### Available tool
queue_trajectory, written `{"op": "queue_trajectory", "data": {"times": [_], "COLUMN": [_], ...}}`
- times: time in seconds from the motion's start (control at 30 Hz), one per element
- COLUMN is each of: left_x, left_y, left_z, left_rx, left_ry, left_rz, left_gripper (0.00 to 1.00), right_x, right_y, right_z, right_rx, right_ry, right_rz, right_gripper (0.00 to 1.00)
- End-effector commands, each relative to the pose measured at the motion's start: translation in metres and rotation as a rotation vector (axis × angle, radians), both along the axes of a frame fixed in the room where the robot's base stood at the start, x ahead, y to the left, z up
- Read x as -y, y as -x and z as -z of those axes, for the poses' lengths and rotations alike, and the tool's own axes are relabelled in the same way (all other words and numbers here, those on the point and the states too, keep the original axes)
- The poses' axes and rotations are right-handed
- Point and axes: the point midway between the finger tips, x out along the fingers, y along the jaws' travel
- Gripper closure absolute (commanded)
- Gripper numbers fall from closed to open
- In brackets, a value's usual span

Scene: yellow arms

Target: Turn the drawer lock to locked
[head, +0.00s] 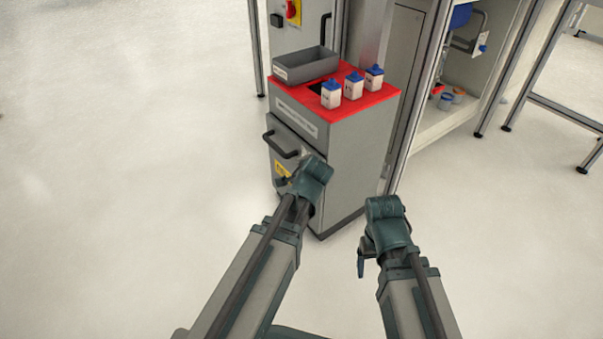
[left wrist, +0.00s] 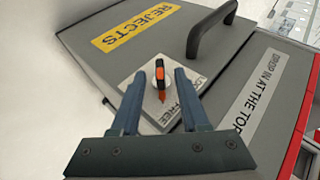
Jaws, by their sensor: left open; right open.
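The drawer lock (left wrist: 159,82) is a small black and orange knob on a pale square plate (left wrist: 133,92) on the grey drawer front. Its orange tip points toward the word FREE; the word LOCK is at the right of the plate. My left gripper (left wrist: 159,72) is open, with one finger on each side of the knob in the left wrist view. I cannot tell whether either finger touches it. In the head view my left gripper (head: 284,181) is at the drawer front, and my arm mostly hides the lock. My right gripper (head: 361,262) is open and empty, away from the cabinet.
The grey cabinet (head: 345,165) has a red top (head: 345,108) bearing a grey bin (head: 306,65) and three blue-capped white bottles (head: 354,86). The drawer has a black handle (left wrist: 210,30) and a yellow REJECTS label (left wrist: 137,25). The floor at left is clear.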

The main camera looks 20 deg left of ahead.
Motion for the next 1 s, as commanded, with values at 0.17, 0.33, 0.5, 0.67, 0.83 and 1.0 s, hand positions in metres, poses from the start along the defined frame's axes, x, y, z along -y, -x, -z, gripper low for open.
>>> {"op": "queue_trajectory", "data": {"times": [0.17,0.33,0.5,0.67,0.83,1.0], "left_x": [0.0003,0.0002,0.0002,0.0002,0.0002,0.0000], "left_y": [-0.0090,-0.0087,-0.0087,-0.0087,-0.0087,-0.0088], "left_z": [0.0112,0.0100,0.0100,0.0100,0.0100,0.0095], "left_rx": [0.001,0.000,0.000,0.000,0.000,-0.004], "left_ry": [0.000,0.000,-0.001,-0.001,-0.001,0.004], "left_rz": [0.001,0.001,0.001,0.001,0.001,0.001], "left_gripper": [0.55,0.55,0.73,1.00,1.00,1.00], "right_x": [0.0001,0.0000,0.0000,0.0000,0.0000,0.0000], "right_y": [0.0002,0.0002,0.0002,0.0002,0.0002,0.0001], "right_z": [0.0112,0.0100,0.0100,0.0100,0.0100,0.0088], "right_rx": [0.000,0.000,0.000,0.000,0.000,0.000], "right_ry": [0.000,0.000,0.000,0.000,0.000,0.000], "right_rz": [0.000,0.000,0.000,0.000,0.000,0.000], "right_gripper": [0.20,0.20,0.20,0.20,0.20,0.20]}}
